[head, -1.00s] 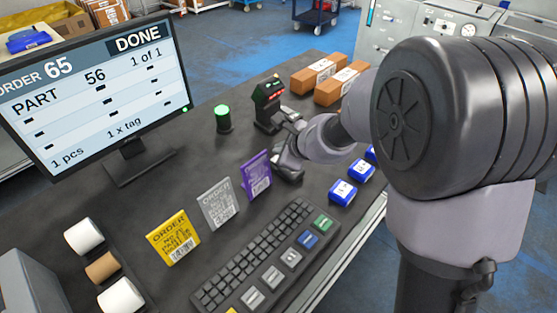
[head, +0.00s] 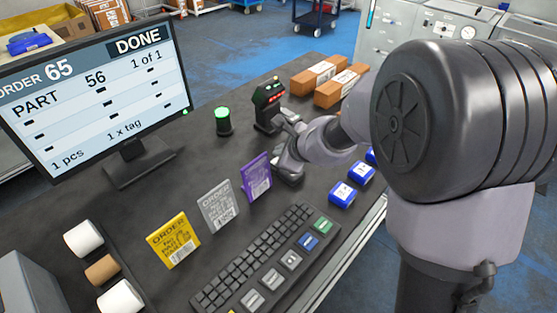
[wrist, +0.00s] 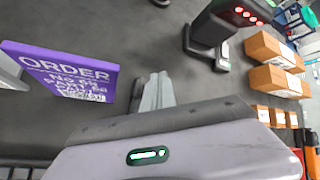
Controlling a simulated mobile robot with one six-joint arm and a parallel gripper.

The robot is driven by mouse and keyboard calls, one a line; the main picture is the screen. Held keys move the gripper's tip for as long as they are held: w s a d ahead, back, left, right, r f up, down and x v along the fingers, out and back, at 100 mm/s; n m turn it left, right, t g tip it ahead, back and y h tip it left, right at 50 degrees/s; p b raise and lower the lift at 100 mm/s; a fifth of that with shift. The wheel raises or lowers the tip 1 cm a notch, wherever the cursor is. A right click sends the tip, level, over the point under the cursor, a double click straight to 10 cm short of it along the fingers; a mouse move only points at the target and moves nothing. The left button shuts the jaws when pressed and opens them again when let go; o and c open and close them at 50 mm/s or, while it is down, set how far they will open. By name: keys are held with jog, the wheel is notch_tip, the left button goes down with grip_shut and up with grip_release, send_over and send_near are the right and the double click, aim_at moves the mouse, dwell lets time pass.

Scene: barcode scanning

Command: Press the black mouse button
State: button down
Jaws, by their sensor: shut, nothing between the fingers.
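My gripper (head: 284,163) is low over the table in the head view, between the purple order card and the scanner stand. In the wrist view the two grey fingers (wrist: 155,92) are together with nothing between them. A dark rounded shape (head: 291,179) shows right below my gripper in the head view; it may be the black mouse, but its button cannot be made out. No mouse is clear in the wrist view, where my gripper body covers the lower part. Contact between fingers and shape cannot be told.
A purple order card (head: 256,177) stands close to the left of my gripper. A scanner stand (head: 268,106) with red lights is behind it. The keyboard (head: 262,258) lies in front, blue boxes (head: 342,194) to the right. The monitor (head: 95,95) reads DONE; a green lamp (head: 223,121) is lit.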

jog(key=shift+f, duration=0.15)
dwell(0.6)
jog(key=shift+f+b, duration=0.25)
jog(key=shift+b, duration=0.3)
jog(key=shift+f+b, duration=0.45)
jog(key=shift+b, duration=0.05)
dwell(0.4)
jog(key=shift+r+p, duration=0.7)
jog(key=shift+r, duration=0.15)
notch_tip(320, 180, up, 5)
jog(key=p, duration=0.4)
jog(key=shift+r+p, duration=0.1)
jog(key=shift+p, duration=0.25)
